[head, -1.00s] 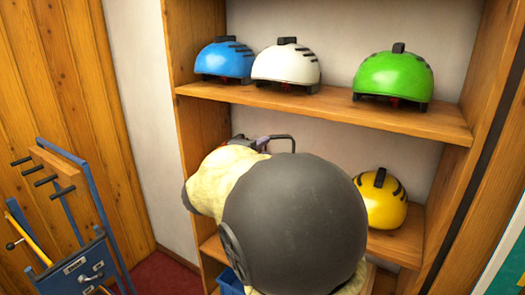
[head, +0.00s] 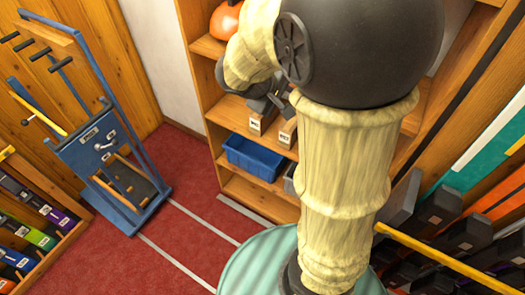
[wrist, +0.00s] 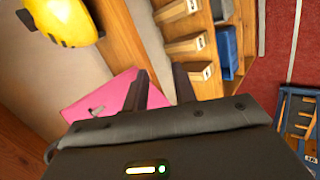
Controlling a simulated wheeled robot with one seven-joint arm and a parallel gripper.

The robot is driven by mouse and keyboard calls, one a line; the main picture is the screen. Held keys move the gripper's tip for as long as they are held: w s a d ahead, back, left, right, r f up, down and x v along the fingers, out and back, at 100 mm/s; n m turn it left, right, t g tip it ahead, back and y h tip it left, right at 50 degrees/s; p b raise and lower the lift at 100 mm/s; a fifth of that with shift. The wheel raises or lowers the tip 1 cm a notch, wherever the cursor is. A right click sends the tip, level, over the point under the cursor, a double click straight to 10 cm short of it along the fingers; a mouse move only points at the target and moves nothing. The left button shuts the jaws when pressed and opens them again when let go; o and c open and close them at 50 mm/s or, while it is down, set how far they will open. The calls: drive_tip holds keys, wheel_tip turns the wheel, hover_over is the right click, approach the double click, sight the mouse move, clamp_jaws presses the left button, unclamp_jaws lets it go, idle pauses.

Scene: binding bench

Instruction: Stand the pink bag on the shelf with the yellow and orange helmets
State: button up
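The pink bag (wrist: 100,98) shows in the wrist view, beside a wooden shelf board and partly hidden by my gripper. The yellow helmet (wrist: 65,22) is at the upper left of that view. The orange helmet (head: 226,20) sits at the top of the head view, on the shelf above the blocks, partly cut off. My gripper (wrist: 160,78) has its two fingers apart, with some pink showing behind and between them. I see no clear grip on the bag. Its lower part is hidden, so I cannot tell whether it stands upright. In the head view my arm hides the bag.
Below are light wooden blocks (head: 287,132) with labels and a blue bin (head: 254,157). A blue trolley (head: 110,165) stands left. Racks with dark and coloured items flank the lower left and right. Red carpet (head: 190,175) is open between trolley and shelf unit.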

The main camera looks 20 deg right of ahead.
drive_tip(key=s+a+f+m+g+y, duration=0.1)
drive_tip(key=s+a+f+m+y, duration=0.4)
drive_tip(key=s+a+f+y, duration=0.3)
drive_tip(key=shift+s+a+f, duration=0.55)
drive_tip(key=shift+s, duration=0.05)
